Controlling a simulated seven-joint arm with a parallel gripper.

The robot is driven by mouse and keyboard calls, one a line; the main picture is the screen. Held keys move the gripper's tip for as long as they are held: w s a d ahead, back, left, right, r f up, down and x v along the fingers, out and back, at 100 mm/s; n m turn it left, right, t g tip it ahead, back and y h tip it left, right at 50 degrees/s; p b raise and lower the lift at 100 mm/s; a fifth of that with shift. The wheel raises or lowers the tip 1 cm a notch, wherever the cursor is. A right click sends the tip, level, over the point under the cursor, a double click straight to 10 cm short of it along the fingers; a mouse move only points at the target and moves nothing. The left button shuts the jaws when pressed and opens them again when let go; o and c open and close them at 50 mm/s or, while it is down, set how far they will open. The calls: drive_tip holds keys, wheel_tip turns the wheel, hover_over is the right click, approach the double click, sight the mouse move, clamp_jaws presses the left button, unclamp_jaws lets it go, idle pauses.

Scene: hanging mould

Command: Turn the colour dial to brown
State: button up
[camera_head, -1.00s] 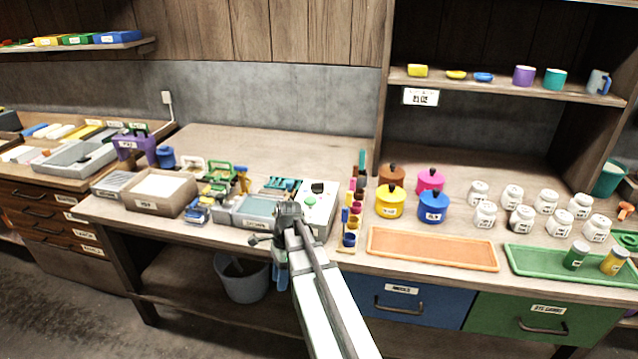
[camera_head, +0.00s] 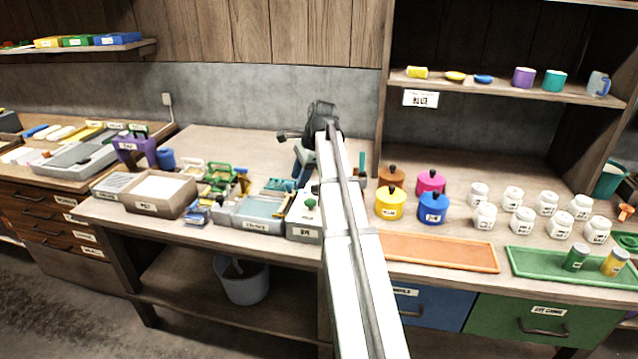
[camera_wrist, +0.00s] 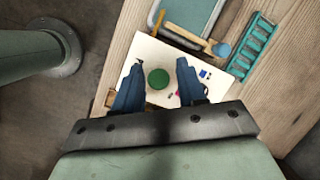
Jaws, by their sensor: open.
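The colour dial is a round green knob (camera_head: 311,203) on a white-topped box (camera_head: 304,229) near the bench's front edge. In the wrist view the green knob (camera_wrist: 158,79) appears between my two blue fingers, on the white panel (camera_wrist: 150,50). Small blue, pink and other colour marks show on the panel; my fingers hide some of it. My gripper (camera_wrist: 158,64) is open and empty. In the head view my gripper (camera_head: 299,180) points down above the box, and my arm covers the box's right side. The dial's present setting cannot be read.
Left of the box lie a grey-blue tray (camera_head: 258,224) and a teal rack (camera_head: 280,185). In the wrist view a wooden-handled tool (camera_wrist: 185,38) lies by the panel. Coloured pots (camera_head: 432,207) and an orange tray (camera_head: 440,252) stand to the right. The bench behind is clear.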

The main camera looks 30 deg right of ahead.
drive_tip(key=w+d+r+m+g+h, duration=0.2)
drive_tip(key=w+d+r+m+h, duration=0.15)
drive_tip(key=w+d, duration=0.55)
approach(318, 188)
drive_tip(key=shift+m+y, duration=0.25)
drive_tip(key=shift+m, duration=0.1)
drive_tip(key=f, duration=0.5)
drive_tip(key=d+f, duration=0.1)
drive_tip(key=f, duration=0.2)
drive_tip(key=shift+w, duration=0.35)
clamp_jaws()
